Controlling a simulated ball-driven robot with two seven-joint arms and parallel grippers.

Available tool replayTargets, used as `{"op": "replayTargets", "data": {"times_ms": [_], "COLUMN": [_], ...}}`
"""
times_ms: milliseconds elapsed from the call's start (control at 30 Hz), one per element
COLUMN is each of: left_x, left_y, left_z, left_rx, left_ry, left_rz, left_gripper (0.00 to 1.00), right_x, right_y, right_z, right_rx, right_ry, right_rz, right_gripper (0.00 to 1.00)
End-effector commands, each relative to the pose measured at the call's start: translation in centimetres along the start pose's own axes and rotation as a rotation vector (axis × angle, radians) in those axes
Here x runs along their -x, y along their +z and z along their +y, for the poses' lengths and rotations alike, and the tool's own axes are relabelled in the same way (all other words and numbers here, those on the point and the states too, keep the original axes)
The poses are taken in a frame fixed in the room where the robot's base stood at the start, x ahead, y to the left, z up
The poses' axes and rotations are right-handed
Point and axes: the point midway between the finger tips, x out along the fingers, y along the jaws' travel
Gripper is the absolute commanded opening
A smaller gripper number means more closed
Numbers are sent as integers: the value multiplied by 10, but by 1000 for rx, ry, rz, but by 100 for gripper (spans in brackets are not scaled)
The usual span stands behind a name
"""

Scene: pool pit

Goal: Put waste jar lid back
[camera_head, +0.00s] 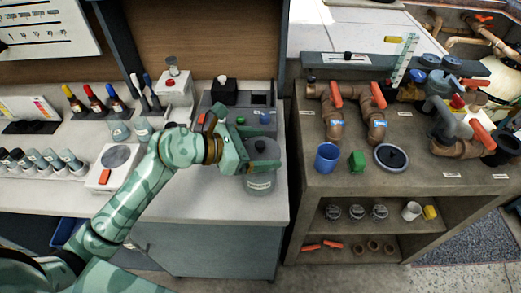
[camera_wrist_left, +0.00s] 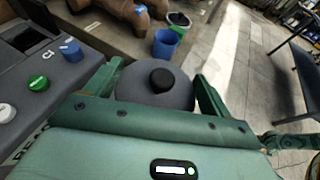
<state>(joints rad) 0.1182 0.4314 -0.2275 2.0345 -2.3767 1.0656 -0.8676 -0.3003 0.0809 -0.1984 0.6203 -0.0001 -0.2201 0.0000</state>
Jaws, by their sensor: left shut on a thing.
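The waste jar (camera_head: 260,184) is a clear, labelled jar near the front right corner of the left counter. Its dark grey round lid (camera_head: 263,151) with a black knob is directly over the jar's top; I cannot tell whether it rests fully on the rim. My left gripper (camera_head: 252,143) reaches in from the left and is shut on the lid. In the left wrist view the lid (camera_wrist_left: 135,82) and its black knob (camera_wrist_left: 162,80) lie between the two green fingers (camera_wrist_left: 158,72). The jar's body is hidden there beneath the lid. My right gripper is not in view.
A grey device (camera_head: 262,99) with coloured knobs stands just behind the jar. A white scale-like plate (camera_head: 113,166) and dropper bottles lie left. Across a gap, the right bench (camera_head: 330,181) holds pipes, a blue cup (camera_head: 327,158) and a green block (camera_head: 357,161).

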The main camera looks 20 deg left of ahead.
Motion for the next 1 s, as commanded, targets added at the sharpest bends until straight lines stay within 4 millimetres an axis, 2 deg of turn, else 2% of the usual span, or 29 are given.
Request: {"op": "replayTargets", "data": {"times_ms": [67,333,633,667,700,1000], "left_x": [-2,-2,-6,-6,-6,-3], "left_y": [-6,-6,-15,-14,-14,-7], "left_z": [0,0,0,0,0,0], "left_rx": [1,-1,-1,-1,-1,0], "left_ry": [0,1,1,1,1,0], "left_rz": [-1,-1,1,0,0,-2], "left_gripper": [60,60,60,91,100,100], "right_x": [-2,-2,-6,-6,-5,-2], "right_y": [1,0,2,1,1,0], "right_z": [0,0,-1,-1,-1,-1], "right_rx": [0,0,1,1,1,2], "right_ry": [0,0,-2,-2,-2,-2], "right_rz": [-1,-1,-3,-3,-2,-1], "right_gripper": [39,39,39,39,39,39]}}
